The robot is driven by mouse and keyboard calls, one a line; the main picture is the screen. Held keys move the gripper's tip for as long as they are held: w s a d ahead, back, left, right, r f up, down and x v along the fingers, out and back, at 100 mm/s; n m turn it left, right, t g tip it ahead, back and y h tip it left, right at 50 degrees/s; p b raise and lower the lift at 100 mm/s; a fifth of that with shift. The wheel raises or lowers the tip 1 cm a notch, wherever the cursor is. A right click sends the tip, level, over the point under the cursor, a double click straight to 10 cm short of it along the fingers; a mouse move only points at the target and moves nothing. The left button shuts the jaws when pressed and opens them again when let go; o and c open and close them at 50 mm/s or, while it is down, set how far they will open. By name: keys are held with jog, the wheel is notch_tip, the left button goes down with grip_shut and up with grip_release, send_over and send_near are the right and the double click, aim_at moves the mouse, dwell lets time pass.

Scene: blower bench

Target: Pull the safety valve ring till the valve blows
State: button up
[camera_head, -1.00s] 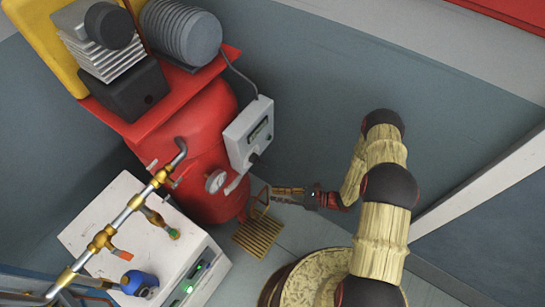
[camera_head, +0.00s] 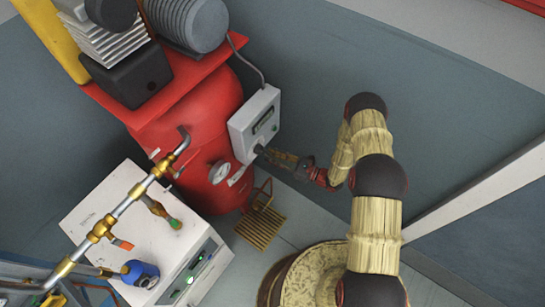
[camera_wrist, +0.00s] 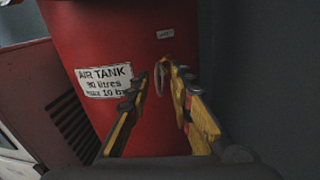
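The air tank is the red upright cylinder (camera_head: 205,115); it fills the middle of the wrist view, with an "AIR TANK" label (camera_wrist: 104,80). A small brass fitting with a thin pale ring (camera_wrist: 159,79) shows on the tank in the wrist view, seen between my fingertips. I take it for the safety valve and its ring; in the head view I cannot make it out. My gripper (camera_wrist: 161,82) is open, its yellow fingers on either side of the ring. Whether a finger touches it I cannot tell. In the head view my gripper (camera_head: 272,155) is close below the grey control box.
A white cabinet (camera_head: 100,195) and a brass-jointed pipe (camera_head: 131,199) stand at left. A yellow floor grate (camera_head: 260,227) lies below.

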jog(key=shift+w+a, duration=0.1)
jog(key=shift+a, duration=0.05)
jog(key=shift+c, duration=0.8)
